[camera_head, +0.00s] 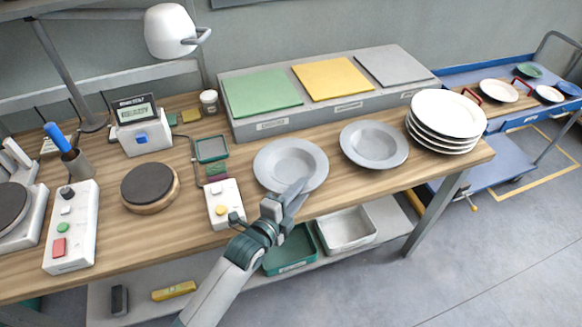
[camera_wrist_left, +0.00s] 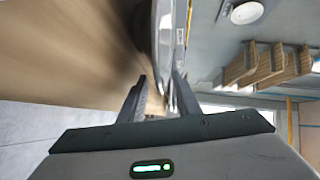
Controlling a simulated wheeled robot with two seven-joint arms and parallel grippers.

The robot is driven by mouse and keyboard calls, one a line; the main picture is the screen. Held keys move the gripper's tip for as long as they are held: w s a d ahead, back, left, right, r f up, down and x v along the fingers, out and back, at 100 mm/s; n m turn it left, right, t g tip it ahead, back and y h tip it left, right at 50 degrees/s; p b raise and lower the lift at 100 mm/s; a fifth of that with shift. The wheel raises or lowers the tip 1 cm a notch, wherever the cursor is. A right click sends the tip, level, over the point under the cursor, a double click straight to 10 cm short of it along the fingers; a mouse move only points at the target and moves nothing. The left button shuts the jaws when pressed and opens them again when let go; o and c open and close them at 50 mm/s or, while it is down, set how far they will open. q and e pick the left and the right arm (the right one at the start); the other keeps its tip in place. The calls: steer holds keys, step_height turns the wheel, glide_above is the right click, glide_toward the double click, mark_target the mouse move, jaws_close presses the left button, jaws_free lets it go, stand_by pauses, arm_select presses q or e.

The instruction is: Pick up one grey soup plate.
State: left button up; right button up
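Two grey soup plates lie on the wooden table in the head view. The left grey soup plate (camera_head: 283,155) is near the table's front edge, and the right grey soup plate (camera_head: 374,142) is beside it. My left gripper (camera_head: 296,192) is at the near rim of the left plate and hides a small part of it. In the left wrist view the fingers of the left gripper (camera_wrist_left: 162,90) stand apart, with the plate's edge (camera_wrist_left: 166,35) seen edge-on between and beyond them. Contact with the rim cannot be made out. My right gripper is not in view.
A stack of white plates (camera_head: 447,118) stands at the table's right end. A grey box with green, yellow and grey panels (camera_head: 350,108) stands behind the soup plates. A white control box (camera_head: 225,204) is close on the left. Bins (camera_head: 346,229) stand on the shelf below.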

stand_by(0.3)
arm_select(q)
jaws_close()
steer(key=shift+r, duration=0.15)
steer(key=shift+r, duration=0.7)
step_height(320, 180, up, 2)
steer(key=shift+r+b, duration=0.15)
steer(key=shift+b, duration=0.5)
steer(key=s+d+r+b, duration=0.2)
steer(key=s+d+r, duration=0.3)
steer(key=s, duration=0.5)
step_height(320, 180, up, 2)
steer(key=shift+s+r, duration=0.15)
steer(key=shift+s, duration=0.1)
